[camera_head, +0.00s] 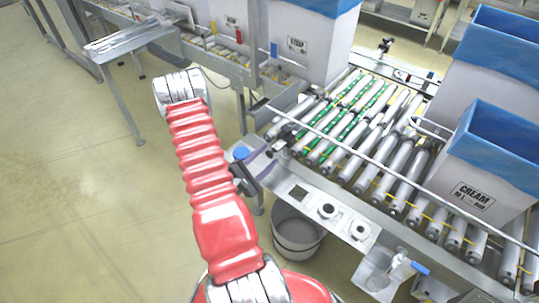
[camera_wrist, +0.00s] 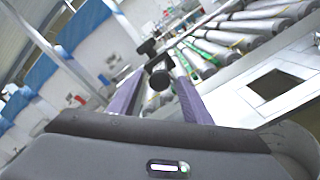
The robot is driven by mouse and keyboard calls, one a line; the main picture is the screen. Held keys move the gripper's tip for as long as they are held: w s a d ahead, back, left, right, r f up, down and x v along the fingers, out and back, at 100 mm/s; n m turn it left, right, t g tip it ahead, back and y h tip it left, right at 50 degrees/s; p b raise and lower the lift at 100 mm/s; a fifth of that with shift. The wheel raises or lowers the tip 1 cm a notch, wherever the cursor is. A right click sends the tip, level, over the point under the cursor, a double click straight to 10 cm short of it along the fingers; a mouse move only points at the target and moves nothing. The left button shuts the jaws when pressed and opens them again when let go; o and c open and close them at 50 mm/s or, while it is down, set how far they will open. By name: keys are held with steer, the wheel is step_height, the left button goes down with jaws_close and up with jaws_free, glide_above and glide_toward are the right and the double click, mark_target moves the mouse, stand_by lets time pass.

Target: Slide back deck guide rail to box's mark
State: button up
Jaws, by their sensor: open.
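Two guide rails run along the roller deck: a near silver rail (camera_head: 345,150) and, at the far side, a back rail with a black knob (camera_head: 385,45). Green marked strips (camera_head: 345,120) lie across the rollers. White boxes with blue liners stand on the line; the nearest box (camera_head: 480,185) reads CREAM. My gripper (camera_wrist: 160,75) is open, with purple fingers on either side of a black round knob (camera_wrist: 160,81) in the wrist view. I cannot tell whether they touch it.
A grey bucket (camera_head: 297,232) stands on the floor below the deck's front plate (camera_head: 318,203). A side table (camera_head: 128,38) is at upper left. The floor at left is clear. More boxes (camera_head: 312,40) stand behind the deck.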

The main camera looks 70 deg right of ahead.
steer(key=shift+x, duration=1)
steer(key=shift+c, duration=0.2)
jaws_close()
